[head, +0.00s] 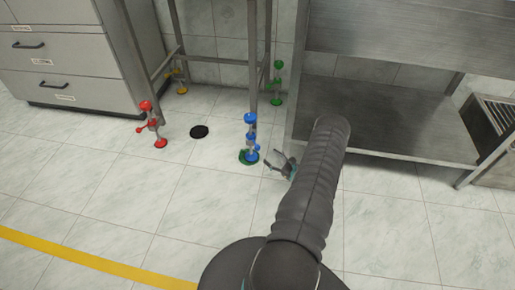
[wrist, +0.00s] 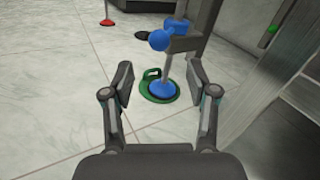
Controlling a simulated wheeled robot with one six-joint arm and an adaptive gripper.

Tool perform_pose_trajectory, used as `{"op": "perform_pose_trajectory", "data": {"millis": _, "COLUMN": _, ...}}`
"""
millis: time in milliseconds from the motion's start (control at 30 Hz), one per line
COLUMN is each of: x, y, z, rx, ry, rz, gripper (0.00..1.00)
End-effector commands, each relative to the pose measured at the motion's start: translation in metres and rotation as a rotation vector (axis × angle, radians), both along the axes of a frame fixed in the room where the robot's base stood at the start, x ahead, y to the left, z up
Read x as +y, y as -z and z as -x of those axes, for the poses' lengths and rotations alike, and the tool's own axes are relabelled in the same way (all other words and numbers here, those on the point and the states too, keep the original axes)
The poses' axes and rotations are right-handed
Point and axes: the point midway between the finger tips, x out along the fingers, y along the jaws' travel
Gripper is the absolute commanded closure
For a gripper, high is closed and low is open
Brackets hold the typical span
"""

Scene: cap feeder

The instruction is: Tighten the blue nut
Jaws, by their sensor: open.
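A blue fitting (head: 251,138) stands upright on the floor in the middle of the head view, beside a steel table leg. It has a blue top, a blue middle part and a blue round foot on a green plate (head: 244,159). I cannot tell which blue part is the nut. My gripper (head: 280,163) is just right of the fitting, low to the floor. In the wrist view my gripper is open and empty, with the blue foot (wrist: 165,91) and a grey rod beyond and between its fingers. A blue knob (wrist: 158,40) shows above; the fitting's top is cut off.
A red fitting (head: 151,122) stands to the left, with yellow (head: 181,78) and green (head: 277,85) ones further back. A black disc (head: 199,131) lies on the floor. A steel bench (head: 385,118) stands close on the right. The near left floor is clear.

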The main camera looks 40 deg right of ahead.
Motion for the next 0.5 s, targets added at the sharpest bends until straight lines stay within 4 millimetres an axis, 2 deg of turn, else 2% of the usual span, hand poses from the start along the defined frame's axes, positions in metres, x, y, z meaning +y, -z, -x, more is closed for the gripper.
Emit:
{"op": "perform_pose_trajectory", "data": {"millis": 33, "x": 0.003, "y": -0.001, "z": -0.011, "rx": -0.001, "ry": -0.005, "rz": 0.002, "gripper": 0.42}}
{"op": "perform_pose_trajectory", "data": {"millis": 300, "x": 0.011, "y": -0.001, "z": -0.059, "rx": -0.001, "ry": -0.005, "rz": 0.003, "gripper": 0.42}}
{"op": "perform_pose_trajectory", "data": {"millis": 500, "x": 0.014, "y": 0.0, "z": -0.082, "rx": 0.0, "ry": -0.002, "rz": 0.002, "gripper": 0.42}}
